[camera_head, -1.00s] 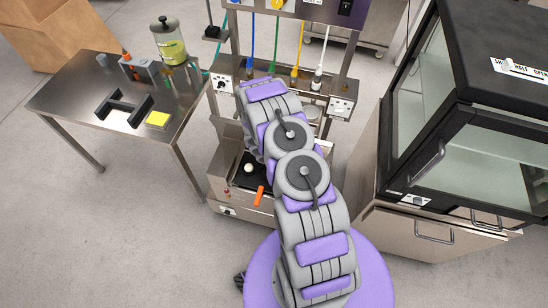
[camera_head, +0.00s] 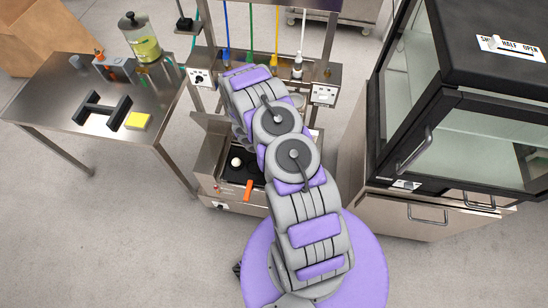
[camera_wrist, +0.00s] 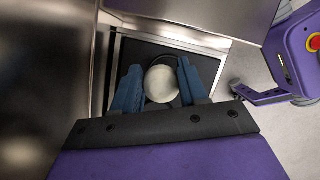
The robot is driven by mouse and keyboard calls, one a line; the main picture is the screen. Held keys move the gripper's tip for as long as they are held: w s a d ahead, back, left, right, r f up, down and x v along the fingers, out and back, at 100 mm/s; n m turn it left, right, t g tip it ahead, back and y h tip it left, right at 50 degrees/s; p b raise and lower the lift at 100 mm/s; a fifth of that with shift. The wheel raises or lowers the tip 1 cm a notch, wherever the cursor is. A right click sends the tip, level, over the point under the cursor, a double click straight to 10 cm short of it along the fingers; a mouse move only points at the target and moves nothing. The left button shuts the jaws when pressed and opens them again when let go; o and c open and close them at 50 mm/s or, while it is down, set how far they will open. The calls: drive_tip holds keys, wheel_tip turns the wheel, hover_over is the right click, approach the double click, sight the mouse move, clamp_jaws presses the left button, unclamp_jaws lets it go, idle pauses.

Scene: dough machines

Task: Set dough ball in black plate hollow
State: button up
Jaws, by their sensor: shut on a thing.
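My gripper (camera_wrist: 161,92), with two blue fingers, is shut on a pale round dough ball (camera_wrist: 162,84) in the wrist view. Beneath it is a black plate (camera_wrist: 134,62) in a metal frame; a thin curved edge shows just beyond the ball. I cannot tell whether the ball touches the plate. In the head view, the black plate (camera_head: 232,178) lies in a low steel machine, with a white ball (camera_head: 236,162) over it and an orange handle (camera_head: 249,190) at its front. I cannot tell whether this is the held ball. My arm hides the gripper there.
A black glass-sided cabinet (camera_head: 465,130) stands close at right. Steel walls hem the gripper in the wrist view.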

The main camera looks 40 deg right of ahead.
drive_tip(key=f, duration=0.1)
drive_tip(key=a+f+b, duration=0.1)
drive_tip(key=f, duration=0.1)
drive_tip(key=shift+a+b, duration=0.1)
drive_tip(key=shift+b, duration=0.2)
drive_tip(key=shift+f+b, duration=0.35)
drive_tip(key=shift+f, duration=0.35)
drive_tip(key=shift+d+f, duration=0.4)
drive_tip(key=shift+f, duration=0.1)
drive_tip(key=shift+a+r, duration=0.1)
drive_tip(key=shift+a, duration=0.2)
drive_tip(key=shift+d+b, duration=0.3)
drive_tip(key=shift+d, duration=0.05)
drive_tip(key=shift+a, duration=0.4)
drive_tip(key=shift+d+f+b, duration=0.1)
drive_tip(key=shift+f+b, duration=0.35)
